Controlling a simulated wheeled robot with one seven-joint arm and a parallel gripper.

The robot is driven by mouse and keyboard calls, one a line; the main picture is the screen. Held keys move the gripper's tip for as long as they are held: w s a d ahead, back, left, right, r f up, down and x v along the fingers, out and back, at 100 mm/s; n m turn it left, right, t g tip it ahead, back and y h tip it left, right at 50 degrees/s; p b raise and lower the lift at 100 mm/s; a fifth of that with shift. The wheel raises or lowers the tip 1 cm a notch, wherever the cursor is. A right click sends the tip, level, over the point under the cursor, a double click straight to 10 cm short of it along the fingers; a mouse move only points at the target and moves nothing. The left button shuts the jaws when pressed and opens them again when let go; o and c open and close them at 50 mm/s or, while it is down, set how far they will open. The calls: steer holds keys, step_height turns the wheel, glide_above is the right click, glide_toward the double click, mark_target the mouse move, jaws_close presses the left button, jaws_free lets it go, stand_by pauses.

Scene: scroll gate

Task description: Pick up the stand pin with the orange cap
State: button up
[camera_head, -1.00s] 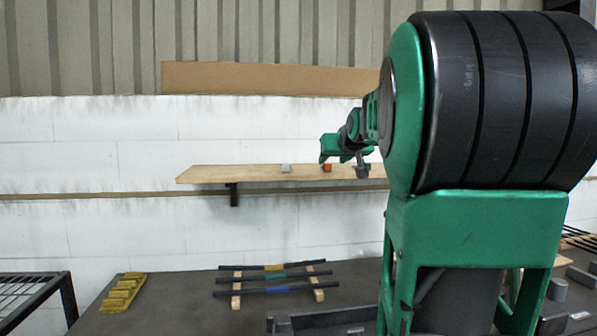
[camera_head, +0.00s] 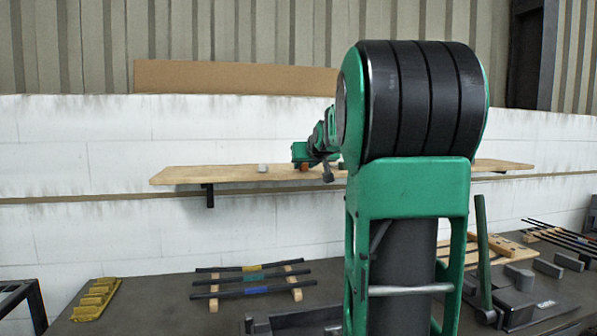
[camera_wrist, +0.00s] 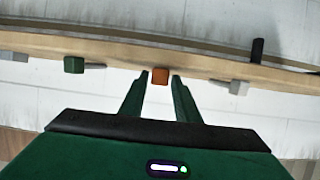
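The orange cap (camera_wrist: 160,76) shows at the shelf edge in the wrist view, between the two fingertips of my gripper (camera_wrist: 160,80). The fingers are apart, with a gap on each side of the cap. In the head view the orange cap (camera_head: 303,167) is partly covered by my gripper (camera_head: 312,160), which is at the wooden shelf (camera_head: 200,175). The pin body below the cap cannot be made out.
On the shelf in the wrist view are a green-capped pin (camera_wrist: 74,65) to the left and a grey one (camera_wrist: 238,87) to the right. Below, the bench holds a yellow holder (camera_head: 97,298) and a rack of dark rods (camera_head: 250,280).

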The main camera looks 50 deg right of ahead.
jaws_close()
steer(key=shift+r, duration=0.5)
steer(key=r, duration=0.3)
steer(key=shift+a+r, duration=0.4)
steer(key=s+a+r, duration=0.4)
steer(key=a+r, duration=0.2)
steer(key=a, duration=0.4)
